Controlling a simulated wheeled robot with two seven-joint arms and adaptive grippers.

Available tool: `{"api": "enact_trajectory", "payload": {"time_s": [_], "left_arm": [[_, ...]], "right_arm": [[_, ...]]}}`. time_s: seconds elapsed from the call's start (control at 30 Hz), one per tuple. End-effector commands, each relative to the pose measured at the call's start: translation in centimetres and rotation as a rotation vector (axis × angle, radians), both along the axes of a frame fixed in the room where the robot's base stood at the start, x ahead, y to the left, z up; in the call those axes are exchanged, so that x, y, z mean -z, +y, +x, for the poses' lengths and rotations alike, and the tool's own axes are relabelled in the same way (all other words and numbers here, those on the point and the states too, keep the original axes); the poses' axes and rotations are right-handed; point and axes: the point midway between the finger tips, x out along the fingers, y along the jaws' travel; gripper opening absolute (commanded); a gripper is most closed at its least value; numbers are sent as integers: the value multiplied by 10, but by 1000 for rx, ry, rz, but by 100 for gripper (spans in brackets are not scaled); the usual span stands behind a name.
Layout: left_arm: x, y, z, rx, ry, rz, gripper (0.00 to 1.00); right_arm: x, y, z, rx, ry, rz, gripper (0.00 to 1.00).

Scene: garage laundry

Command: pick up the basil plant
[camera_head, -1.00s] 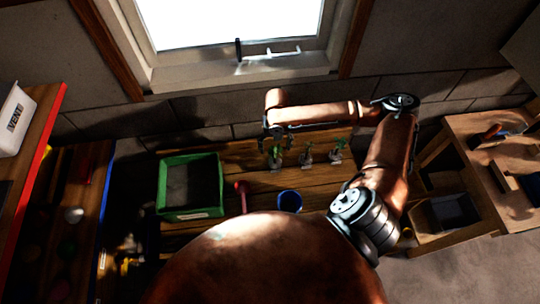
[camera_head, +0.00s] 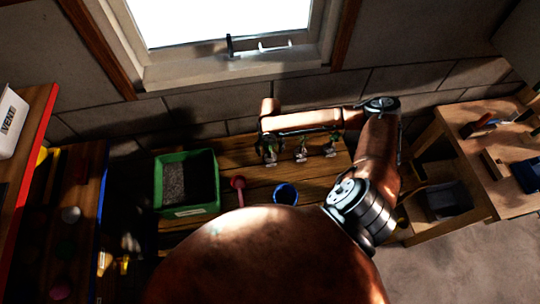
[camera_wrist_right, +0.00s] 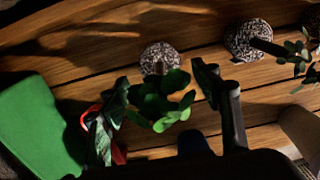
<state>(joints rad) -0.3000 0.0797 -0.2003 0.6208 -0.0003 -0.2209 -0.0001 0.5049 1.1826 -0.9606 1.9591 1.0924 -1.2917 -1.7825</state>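Three small potted plants stand in a row on the wooden bench. The leftmost plant (camera_head: 270,157) is under my right gripper (camera_head: 268,143), and its top is partly hidden. In the right wrist view, broad green leaves (camera_wrist_right: 160,100) show between two spread dark fingers; this looks like the basil, but I see no label. A round speckled pot top (camera_wrist_right: 159,58) shows just beyond these leaves. My right gripper looks open and not closed on anything. The middle plant (camera_head: 301,153) and right plant (camera_head: 330,149) stand beside it. My left gripper is out of view.
A green tray (camera_head: 216,178) of dark soil stands left of the plants. A red tool (camera_head: 238,184) and a blue pot (camera_head: 286,194) lie nearer me. A window and block wall are behind. Another wooden bench (camera_head: 480,150) is at the right.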

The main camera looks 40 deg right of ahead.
Motion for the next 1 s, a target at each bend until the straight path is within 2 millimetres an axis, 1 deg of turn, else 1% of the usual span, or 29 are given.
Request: {"api": "enact_trajectory", "payload": {"time_s": [0.03,0.07,0.8,1.0], "left_arm": [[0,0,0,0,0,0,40],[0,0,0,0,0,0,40],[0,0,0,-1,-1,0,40],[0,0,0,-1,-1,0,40]], "right_arm": [[0,0,0,0,0,0,53],[0,0,0,0,0,0,51],[0,0,0,0,0,0,0],[-1,0,1,0,-1,0,0]]}}
